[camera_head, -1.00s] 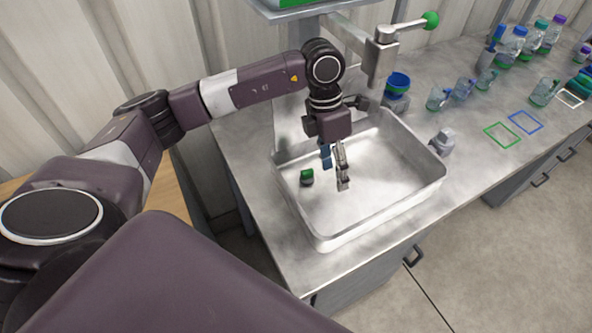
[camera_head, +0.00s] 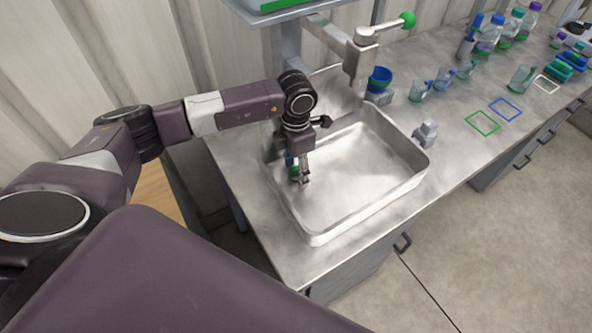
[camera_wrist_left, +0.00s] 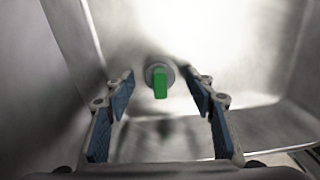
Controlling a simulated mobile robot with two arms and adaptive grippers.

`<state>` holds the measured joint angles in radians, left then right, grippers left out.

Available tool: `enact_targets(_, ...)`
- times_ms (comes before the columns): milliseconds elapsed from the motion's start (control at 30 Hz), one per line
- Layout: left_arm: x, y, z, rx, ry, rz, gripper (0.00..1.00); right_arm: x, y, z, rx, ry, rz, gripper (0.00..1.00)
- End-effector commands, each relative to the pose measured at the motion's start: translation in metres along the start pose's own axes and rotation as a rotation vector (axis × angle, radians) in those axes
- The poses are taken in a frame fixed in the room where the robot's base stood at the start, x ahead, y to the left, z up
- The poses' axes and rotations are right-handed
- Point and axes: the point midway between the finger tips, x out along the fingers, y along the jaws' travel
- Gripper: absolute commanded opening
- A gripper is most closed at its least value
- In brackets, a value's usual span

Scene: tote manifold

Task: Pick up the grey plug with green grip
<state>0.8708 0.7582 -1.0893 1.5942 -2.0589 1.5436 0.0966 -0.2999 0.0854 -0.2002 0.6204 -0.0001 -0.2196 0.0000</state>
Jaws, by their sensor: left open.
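The grey plug with green grip (camera_wrist_left: 159,80) lies on the floor of the metal tote. In the left wrist view it stands between and a little beyond my open fingertips, its green grip facing the camera and its grey round base partly behind it. In the head view the plug (camera_head: 294,172) is partly hidden by my gripper. My left gripper (camera_head: 299,177) is low inside the tote, open and pointing down. My right gripper is not in view.
The metal tote (camera_head: 375,203) has raised walls, and its left wall is close to my gripper. A grey fitting (camera_head: 425,134) stands beside the tote's right wall. A lever with a green knob (camera_head: 407,19) rises behind. Cups and bottles stand further right.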

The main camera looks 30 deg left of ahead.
Motion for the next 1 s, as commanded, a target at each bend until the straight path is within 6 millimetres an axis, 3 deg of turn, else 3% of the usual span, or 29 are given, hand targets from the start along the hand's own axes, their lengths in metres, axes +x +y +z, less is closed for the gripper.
enact_targets(100, 0.000, 0.000, 0.000, 0.000, 0.000, 0.000, 0.49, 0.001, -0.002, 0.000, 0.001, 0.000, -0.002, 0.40)
enact_targets(433, 0.000, 0.000, 0.000, 0.000, 0.000, 0.000, 0.13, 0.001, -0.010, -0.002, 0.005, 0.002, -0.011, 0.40)
enact_targets(767, -0.004, 0.001, 0.001, -0.001, -0.002, 0.001, 0.12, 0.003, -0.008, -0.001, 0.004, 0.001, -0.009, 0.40)
enact_targets(1000, -0.043, 0.001, 0.002, 0.000, -0.006, 0.003, 0.12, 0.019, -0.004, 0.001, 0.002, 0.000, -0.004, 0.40)
